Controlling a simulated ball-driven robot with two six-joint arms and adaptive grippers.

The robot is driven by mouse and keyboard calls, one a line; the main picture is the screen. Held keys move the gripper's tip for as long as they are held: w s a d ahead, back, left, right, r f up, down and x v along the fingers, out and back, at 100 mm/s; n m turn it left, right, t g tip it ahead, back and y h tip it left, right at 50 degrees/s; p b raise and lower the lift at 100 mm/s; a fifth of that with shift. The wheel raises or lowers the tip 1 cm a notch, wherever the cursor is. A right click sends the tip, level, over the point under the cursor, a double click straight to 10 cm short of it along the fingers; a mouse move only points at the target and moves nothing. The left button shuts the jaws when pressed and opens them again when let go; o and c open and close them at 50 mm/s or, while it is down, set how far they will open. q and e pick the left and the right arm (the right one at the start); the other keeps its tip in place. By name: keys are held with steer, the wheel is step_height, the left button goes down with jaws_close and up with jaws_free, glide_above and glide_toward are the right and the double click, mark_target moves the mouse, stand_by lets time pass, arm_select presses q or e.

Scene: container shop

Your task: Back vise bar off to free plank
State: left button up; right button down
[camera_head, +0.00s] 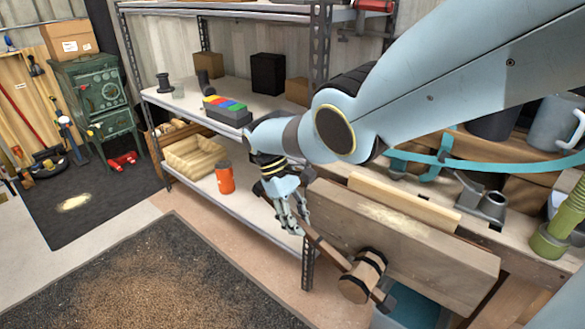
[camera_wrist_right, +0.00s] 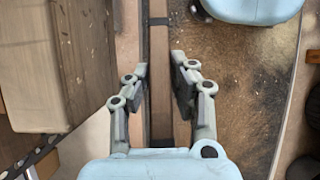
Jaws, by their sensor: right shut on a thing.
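The vise bar (camera_head: 325,248) is a dark wooden rod that passes through a round wooden screw head with black bands (camera_head: 362,275), in front of the thick wooden vise jaw (camera_head: 410,245). A paler plank (camera_head: 405,201) stands on edge behind the jaw, against the bench; I cannot tell how tightly it is held. My right gripper (camera_head: 298,222) is shut on the upper left end of the bar. In the right wrist view, the bar (camera_wrist_right: 160,70) runs between the two fingers of the right gripper (camera_wrist_right: 160,75). My left gripper is not in view.
A grey fitting (camera_head: 487,208) and a green bottle-like thing (camera_head: 555,235) are on the bench at right. The speckled floor mat (camera_head: 160,285) is clear.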

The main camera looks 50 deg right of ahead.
steer(key=shift+w+d+r, duration=0.2)
steer(key=shift+d, duration=0.4)
steer(key=c, duration=1.2)
jaws_free()
steer(key=shift+d+f, duration=0.1)
steer(key=shift+o, duration=0.2)
steer(key=shift+s, duration=0.1)
steer(key=shift+a+f, duration=0.1)
steer(key=shift+a, duration=0.1)
steer(key=v, duration=1.2)
steer(key=shift+s, duration=0.1)
